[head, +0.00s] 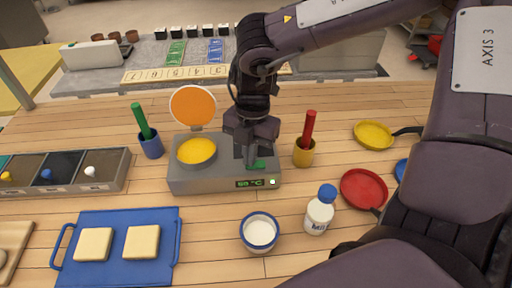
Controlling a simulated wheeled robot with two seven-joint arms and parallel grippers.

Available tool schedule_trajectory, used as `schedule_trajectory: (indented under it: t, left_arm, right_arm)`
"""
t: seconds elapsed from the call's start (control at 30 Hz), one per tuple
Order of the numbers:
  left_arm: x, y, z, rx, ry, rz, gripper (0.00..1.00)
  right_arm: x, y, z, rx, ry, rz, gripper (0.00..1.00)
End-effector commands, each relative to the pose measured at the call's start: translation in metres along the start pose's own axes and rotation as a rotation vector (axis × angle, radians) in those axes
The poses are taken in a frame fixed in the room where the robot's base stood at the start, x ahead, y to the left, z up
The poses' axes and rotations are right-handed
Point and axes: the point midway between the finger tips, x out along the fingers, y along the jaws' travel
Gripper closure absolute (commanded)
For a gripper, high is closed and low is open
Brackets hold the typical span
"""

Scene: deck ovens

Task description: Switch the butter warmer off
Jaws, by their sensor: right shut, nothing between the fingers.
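The butter warmer (205,181) is a grey box in the middle of the wooden worktop, with a round pan of yellow butter (196,151) and an orange round lid (193,106) standing up behind it. Its front has a lit green display, apparently reading 58 °C, and a small white round spot at the right. My right gripper (254,166) is shut and points down at the right part of its top. The fingertips are at a green part (259,164) there, perhaps the switch; I cannot tell whether they touch. The gripper partly hides this area. My left gripper is not in view.
A blue cup with a green handle (151,144) stands left of the warmer, a yellow cup with a red handle (303,153) right. In front are a blue board with bread (118,262), a white bowl (259,232) and a milk bottle (319,212). Pans lie right.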

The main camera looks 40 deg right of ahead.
Motion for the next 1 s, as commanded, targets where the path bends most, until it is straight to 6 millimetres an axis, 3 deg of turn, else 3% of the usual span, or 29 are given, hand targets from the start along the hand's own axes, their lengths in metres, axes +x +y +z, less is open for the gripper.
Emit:
schedule_trajectory:
  t: [0.37, 1.0]
  left_arm:
    - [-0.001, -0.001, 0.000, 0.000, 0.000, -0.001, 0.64]
    - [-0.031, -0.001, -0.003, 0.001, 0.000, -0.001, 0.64]
  right_arm:
    - [-0.003, 0.000, 0.000, 0.000, -0.001, -0.001, 1.00]
    - [-0.054, 0.000, -0.008, 0.000, -0.001, 0.000, 1.00]
